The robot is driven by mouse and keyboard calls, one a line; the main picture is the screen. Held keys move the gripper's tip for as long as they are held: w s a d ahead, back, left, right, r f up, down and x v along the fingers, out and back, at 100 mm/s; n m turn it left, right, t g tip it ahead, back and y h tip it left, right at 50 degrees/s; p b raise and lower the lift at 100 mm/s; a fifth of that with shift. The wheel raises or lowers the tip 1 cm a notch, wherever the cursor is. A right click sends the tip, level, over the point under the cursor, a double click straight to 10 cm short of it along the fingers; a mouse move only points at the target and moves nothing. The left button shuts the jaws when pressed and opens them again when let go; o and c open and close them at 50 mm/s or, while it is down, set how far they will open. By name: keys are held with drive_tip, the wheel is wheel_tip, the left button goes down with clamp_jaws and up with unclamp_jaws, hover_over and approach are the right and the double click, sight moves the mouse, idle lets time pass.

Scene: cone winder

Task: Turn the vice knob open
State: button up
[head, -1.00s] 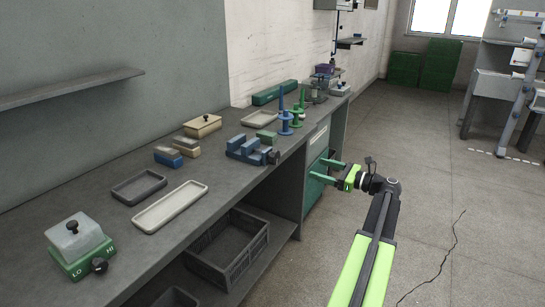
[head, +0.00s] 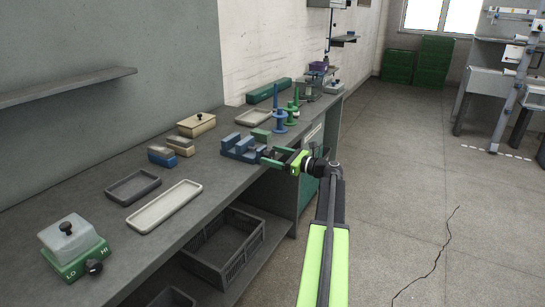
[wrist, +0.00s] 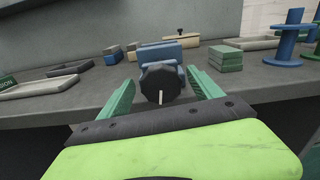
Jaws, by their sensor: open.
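The blue vice (head: 240,147) sits on the grey bench near its front edge. Its black round knob (wrist: 160,83) faces me in the wrist view, with a white mark pointing down. My gripper (head: 276,155) is at the bench edge in front of the vice. Its two green fingers are open, one on each side of the knob in the wrist view (wrist: 160,97). A gap shows between the knob and each finger. In the head view the knob is mostly hidden by the fingers.
A green block stack (wrist: 226,58) stands right of the vice, with blue and green spindles (head: 279,121) beyond. Trays (head: 166,206) and a green box with a LO/HI dial (head: 75,249) lie to the left. The floor right of my arm is clear.

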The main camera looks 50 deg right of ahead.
drive_tip(key=c, duration=1.4)
drive_tip(key=shift+n, duration=0.3)
drive_tip(key=n, duration=0.3)
drive_tip(key=shift+a, duration=0.1)
drive_tip(key=shift+a+n, duration=0.1)
drive_tip(key=shift+n, duration=1.9)
drive_tip(key=shift+f, duration=0.1)
drive_tip(key=o, duration=1.4)
